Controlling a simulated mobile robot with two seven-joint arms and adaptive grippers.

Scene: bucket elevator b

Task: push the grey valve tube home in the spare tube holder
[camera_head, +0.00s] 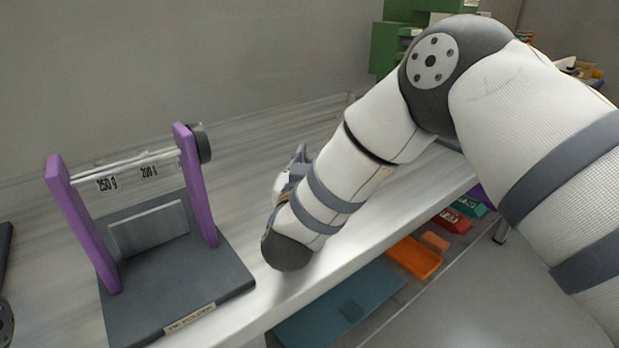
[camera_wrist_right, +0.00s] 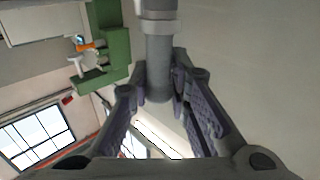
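The grey valve tube (camera_wrist_right: 158,66) shows in the right wrist view, between the fingers of my right gripper (camera_wrist_right: 161,82). The finger pads lie against both of its sides, and its lower end sits between them. A lighter grey collar (camera_wrist_right: 156,10) is around or above the tube at the top edge; I cannot tell whether it belongs to the tube or to a holder. In the head view the right gripper (camera_head: 299,160) is mostly hidden behind my wrist, above the bench. The tube cannot be seen there, and I cannot make out the spare tube holder.
A stand with purple uprights (camera_head: 200,190) and a dark base (camera_head: 180,285) stands on the bench (camera_head: 330,115) at left, near my right wrist. Green shelving (camera_head: 390,45) is at the back.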

